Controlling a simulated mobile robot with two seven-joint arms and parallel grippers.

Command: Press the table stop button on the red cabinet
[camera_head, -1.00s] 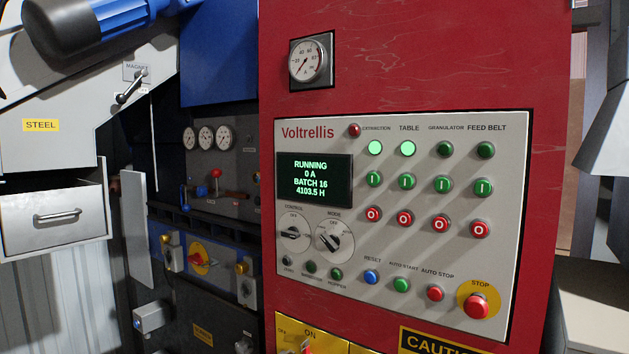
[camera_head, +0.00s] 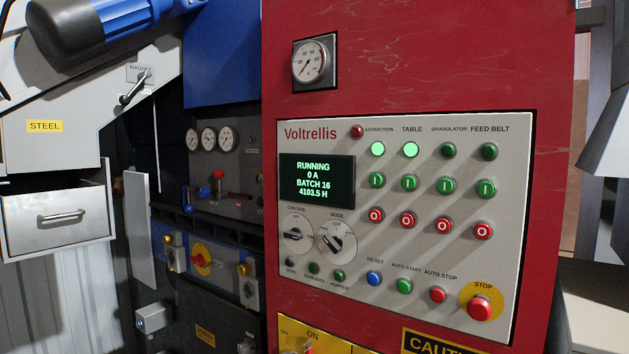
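The red cabinet (camera_head: 420,70) fills the right half of the view and carries a pale control panel (camera_head: 400,265). The column labelled TABLE has a lit lamp (camera_head: 410,150), a green start button (camera_head: 408,182) and a red round table stop button (camera_head: 407,219) marked with a white ring. The extraction lamp (camera_head: 377,150) is also lit; the granulator and feed belt lamps are dark. The display (camera_head: 317,179) reads RUNNING, 0 A, BATCH 16, 4103.5 H. Neither gripper is in view.
A larger red STOP button (camera_head: 480,308) on a yellow disc sits at the panel's lower right. Other red stop buttons (camera_head: 443,226) flank the table one closely. A steel drawer (camera_head: 57,222) stands at the left. The space before the panel is clear.

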